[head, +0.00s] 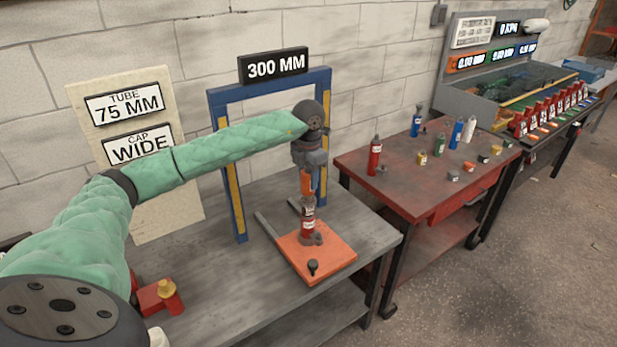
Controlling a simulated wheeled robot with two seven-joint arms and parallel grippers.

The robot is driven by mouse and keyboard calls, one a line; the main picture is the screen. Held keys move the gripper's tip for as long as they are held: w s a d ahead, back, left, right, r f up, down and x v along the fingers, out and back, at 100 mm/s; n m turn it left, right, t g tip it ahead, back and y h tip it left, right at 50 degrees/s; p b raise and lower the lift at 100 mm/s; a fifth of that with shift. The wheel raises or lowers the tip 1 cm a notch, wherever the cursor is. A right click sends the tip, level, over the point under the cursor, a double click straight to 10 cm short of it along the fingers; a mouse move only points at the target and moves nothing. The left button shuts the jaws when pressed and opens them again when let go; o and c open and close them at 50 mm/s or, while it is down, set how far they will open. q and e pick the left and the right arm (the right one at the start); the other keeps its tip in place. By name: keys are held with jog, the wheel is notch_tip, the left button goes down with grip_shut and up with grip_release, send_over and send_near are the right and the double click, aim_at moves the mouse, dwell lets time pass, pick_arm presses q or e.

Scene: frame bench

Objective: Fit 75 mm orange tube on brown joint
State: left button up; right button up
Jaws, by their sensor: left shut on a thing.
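My left gripper (308,178) points down over the orange plate (338,254) and is shut on the orange tube (307,184), held upright. Below the tube, a red cylinder with a pale label (307,223) stands upright on the plate. The orange tube's lower end is close above the red cylinder's top; I cannot tell whether they touch. The brown joint cannot be made out clearly at this size. My right gripper is not in view.
A blue frame (240,190) with a 300 MM sign (273,65) stands behind the plate. A board reads TUBE 75 MM, CAP WIDE (124,104). A red block (152,300) lies front left. A red table (400,190) at right holds several cylinders and small blocks.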

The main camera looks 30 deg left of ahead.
pick_arm(q)
jog(key=shift+f+b, duration=1)
jog(key=shift+f, duration=0.3)
jog(key=o, duration=1.2)
jog(key=shift+o, duration=0.2)
jog(key=shift+r, duration=0.1)
notch_tip(320, 180, up, 6)
jog(key=shift+r+b, duration=0.15)
jog(key=shift+b, duration=1)
jog(key=shift+r, duration=0.7)
